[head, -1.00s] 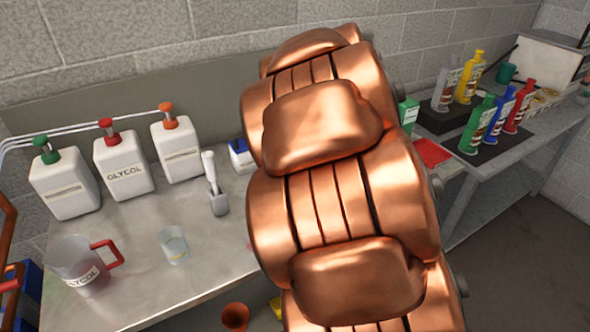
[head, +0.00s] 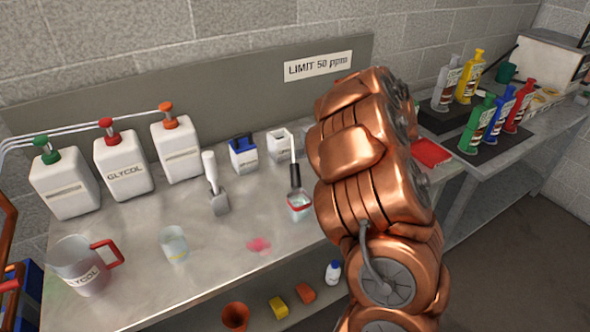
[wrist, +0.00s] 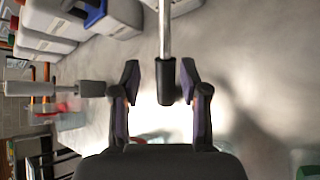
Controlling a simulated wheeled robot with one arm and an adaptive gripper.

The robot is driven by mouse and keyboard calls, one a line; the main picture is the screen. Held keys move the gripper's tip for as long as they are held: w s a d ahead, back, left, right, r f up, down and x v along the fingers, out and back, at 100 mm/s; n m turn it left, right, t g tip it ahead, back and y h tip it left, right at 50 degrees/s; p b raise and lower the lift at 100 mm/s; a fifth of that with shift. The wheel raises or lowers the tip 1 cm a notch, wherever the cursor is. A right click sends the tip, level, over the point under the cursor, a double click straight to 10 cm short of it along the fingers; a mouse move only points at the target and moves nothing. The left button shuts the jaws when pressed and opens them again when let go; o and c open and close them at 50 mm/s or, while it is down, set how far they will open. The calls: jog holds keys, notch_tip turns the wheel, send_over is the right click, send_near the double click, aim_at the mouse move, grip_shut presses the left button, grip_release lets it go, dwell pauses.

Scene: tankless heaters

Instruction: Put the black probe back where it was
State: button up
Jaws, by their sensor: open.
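The black probe (head: 295,176) is upright in the head view, its lower end at a small clear cup with a red rim (head: 299,206). A white box (head: 280,146) with a pale bent bracket stands just behind it. In the wrist view my gripper (wrist: 160,82) is open. A black cylinder on a silver rod (wrist: 165,72), which looks like the probe, lies between the fingertips with gaps visible on both sides. I cannot tell whether it rests in the cup from the wrist view. My gripper is hidden behind my arm in the head view.
White pump containers (head: 124,168) line the back. A pink spill (head: 259,245) marks the bench's front.

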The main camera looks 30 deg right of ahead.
aim_at(294, 156)
jog(key=shift+x, duration=1)
jog(key=shift+w+a+f+p, duration=0.1)
jog(key=shift+w+f+p, duration=0.3)
jog(key=shift+w, duration=0.15)
jog(key=shift+w+f+p, duration=0.3)
jog(key=shift+w+p, duration=0.1)
jog(key=shift+w, duration=0.2)
jog(key=shift+p+x, duration=0.3)
jog(key=shift+x, duration=1)
grip_shut()
